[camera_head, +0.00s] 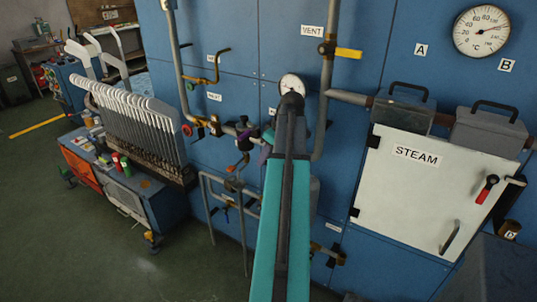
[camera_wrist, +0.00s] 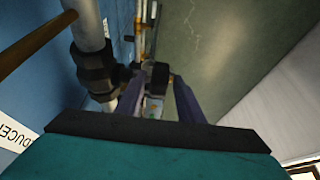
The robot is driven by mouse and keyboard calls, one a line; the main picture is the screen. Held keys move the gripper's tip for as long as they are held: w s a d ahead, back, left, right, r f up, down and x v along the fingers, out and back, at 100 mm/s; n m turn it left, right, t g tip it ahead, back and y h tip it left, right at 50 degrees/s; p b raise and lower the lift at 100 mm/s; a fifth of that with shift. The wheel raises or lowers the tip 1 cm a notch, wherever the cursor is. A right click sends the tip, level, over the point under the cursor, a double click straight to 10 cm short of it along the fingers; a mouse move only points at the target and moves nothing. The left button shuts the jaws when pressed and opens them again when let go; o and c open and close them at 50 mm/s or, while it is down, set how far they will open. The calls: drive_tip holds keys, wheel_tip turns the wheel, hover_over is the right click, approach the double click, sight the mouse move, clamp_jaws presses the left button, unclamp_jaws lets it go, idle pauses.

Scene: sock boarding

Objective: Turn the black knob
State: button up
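A small black knob (camera_head: 245,140) sits on brass valve fittings on the pipework in front of the blue wall, near the middle of the head view. My gripper (camera_head: 262,145) is at the end of the teal arm, just right of the knob, with its purple fingers spread. In the wrist view the two fingers of my gripper (camera_wrist: 156,84) stand apart, with a black block-like part, which looks like the knob (camera_wrist: 160,73), between their tips. I cannot tell whether either finger touches it. My arm hides part of the pipework.
A grey pipe with a dark coupling (camera_wrist: 95,68) runs close left of the fingers. A pressure gauge (camera_head: 292,86) is above the gripper. A yellow-handled vent valve (camera_head: 347,53) and the white STEAM door (camera_head: 410,185) are to the right. A sock rack (camera_head: 140,125) stands left.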

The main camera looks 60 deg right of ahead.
clamp_jaws()
drive_tip(key=shift+d+r, duration=0.1)
drive_tip(key=shift+d, duration=0.1)
drive_tip(key=shift+s, duration=0.1)
drive_tip(key=shift+a+t+b, duration=0.1)
drive_tip(key=shift+t+b, duration=0.2)
drive_tip(key=shift+b, duration=0.05)
